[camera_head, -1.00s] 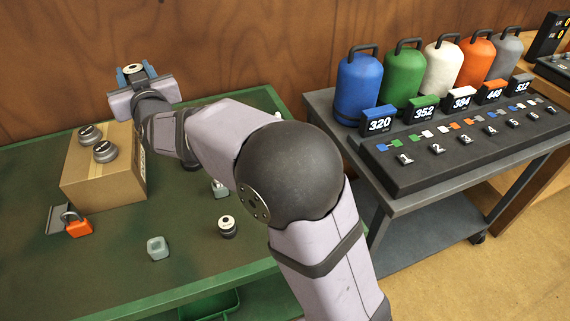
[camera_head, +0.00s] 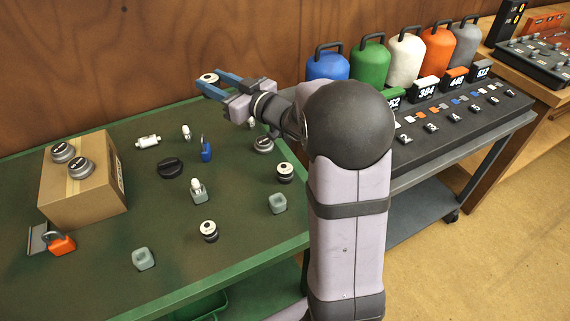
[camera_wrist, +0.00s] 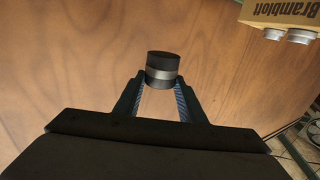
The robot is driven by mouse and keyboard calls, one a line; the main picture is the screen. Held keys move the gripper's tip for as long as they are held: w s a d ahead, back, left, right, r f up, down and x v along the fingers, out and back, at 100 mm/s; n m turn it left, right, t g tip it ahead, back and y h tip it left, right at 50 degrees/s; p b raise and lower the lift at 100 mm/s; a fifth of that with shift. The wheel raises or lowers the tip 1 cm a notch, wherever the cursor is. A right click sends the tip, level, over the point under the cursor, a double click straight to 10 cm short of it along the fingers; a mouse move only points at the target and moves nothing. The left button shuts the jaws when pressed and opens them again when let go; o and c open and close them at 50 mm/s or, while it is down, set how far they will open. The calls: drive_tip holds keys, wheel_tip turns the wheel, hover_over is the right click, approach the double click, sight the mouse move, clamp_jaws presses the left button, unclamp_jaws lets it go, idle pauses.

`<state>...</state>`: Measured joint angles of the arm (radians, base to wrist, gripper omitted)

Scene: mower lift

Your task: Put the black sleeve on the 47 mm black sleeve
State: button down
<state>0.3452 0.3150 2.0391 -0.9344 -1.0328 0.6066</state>
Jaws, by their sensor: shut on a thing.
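My gripper (camera_head: 214,84) is shut on a short black sleeve (camera_wrist: 162,64) with a pale silver band, held in the air above the back of the green table. In the head view the held sleeve (camera_head: 210,77) shows a light top with a dark centre. Two similar black sleeves with light tops stand on the table, one at the right (camera_head: 285,173) and one nearer the front (camera_head: 209,232). Both are well apart from my gripper. No size marking is readable, so I cannot tell which is the 47 mm one.
A cardboard box (camera_head: 95,203) bears two grey-capped pieces. An orange padlock (camera_head: 61,244), a black knob (camera_head: 170,168), a blue-handled item (camera_head: 206,151) and several small blocks lie about the green table (camera_head: 110,290). Coloured canisters (camera_head: 369,57) stand on the right bench.

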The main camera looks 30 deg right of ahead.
drive_tip(key=s+d+f+y+p, duration=0.15)
drive_tip(key=s+d+f, duration=0.25)
drive_tip(key=s+d, duration=0.5)
drive_tip(key=n+g+p, duration=0.1)
drive_tip(key=n, duration=0.1)
hover_over(291, 171)
wheel_tip(291, 171, down, 2)
drive_tip(key=shift+f, duration=5.05)
drive_tip(key=shift+f, duration=0.15)
drive_tip(key=c, duration=1.2)
unclamp_jaws()
drive_tip(key=shift+o, duration=0.2)
